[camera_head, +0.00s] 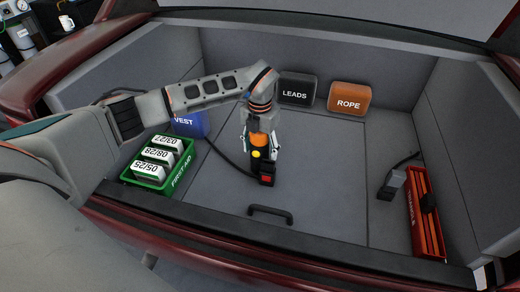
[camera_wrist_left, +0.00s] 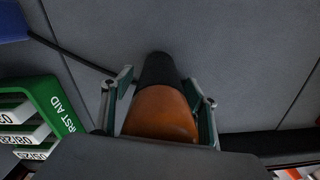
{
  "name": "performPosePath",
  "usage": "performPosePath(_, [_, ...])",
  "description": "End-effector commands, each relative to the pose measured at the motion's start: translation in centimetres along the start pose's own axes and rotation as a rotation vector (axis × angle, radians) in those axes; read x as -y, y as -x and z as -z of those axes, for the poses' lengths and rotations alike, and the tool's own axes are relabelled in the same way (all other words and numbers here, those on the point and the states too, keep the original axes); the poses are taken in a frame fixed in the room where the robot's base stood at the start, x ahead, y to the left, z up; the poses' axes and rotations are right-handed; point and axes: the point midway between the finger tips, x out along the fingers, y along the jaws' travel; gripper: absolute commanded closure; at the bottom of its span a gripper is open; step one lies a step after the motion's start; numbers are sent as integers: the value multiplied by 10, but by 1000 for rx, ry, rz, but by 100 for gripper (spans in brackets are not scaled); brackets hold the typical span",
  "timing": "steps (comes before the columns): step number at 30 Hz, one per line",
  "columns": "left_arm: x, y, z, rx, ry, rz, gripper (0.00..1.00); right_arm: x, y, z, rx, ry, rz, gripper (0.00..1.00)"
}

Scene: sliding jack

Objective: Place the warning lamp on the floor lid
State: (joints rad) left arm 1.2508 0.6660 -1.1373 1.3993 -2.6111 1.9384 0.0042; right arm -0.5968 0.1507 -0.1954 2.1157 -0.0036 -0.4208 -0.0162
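The warning lamp has an orange dome (camera_head: 259,140) and a dark base, with a yellow spot and a red part low down. My left gripper (camera_head: 258,147) has its fingers on both sides of the lamp, pointing down over the floor lid (camera_head: 315,195). In the left wrist view the orange dome (camera_wrist_left: 162,112) lies between the fingers (camera_wrist_left: 160,108), with the black base beyond it. The lamp looks upright, at or close above the lid; I cannot tell whether it touches. The lid is a grey panel with a black handle (camera_head: 270,213) at its front. My right gripper is not in view.
A green first aid crate (camera_head: 150,180) with white boxes and a blue vest bag (camera_head: 190,124) stand left of the lid. The lid's right half is clear.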

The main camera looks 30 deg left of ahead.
Motion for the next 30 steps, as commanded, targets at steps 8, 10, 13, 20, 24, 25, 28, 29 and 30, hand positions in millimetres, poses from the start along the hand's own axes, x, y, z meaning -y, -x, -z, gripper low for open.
performPosePath(8, [0, 10, -1, 4, -1, 0, 41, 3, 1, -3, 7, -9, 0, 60])
performPosePath(10, [0, 21, -2, 7, -1, -1, 41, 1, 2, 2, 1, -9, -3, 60])
performPosePath(13, [0, 42, -2, 10, -1, 0, 41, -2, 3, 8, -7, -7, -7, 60])
performPosePath(20, [0, 90, -2, 9, 0, 0, 41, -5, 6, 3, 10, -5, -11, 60])
performPosePath(24, [0, 110, -1, 6, 0, 0, 41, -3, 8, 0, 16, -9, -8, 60])
performPosePath(25, [0, 113, -1, 4, 0, 0, 41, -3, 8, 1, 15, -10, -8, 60])
performPosePath(28, [0, 120, -1, 3, 0, 0, 41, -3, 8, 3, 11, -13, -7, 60])
performPosePath(29, [0, 121, 0, 3, 0, -1, 41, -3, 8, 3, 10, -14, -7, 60])
performPosePath(30, [0, 122, 0, 2, 0, -1, 41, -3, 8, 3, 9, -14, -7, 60])
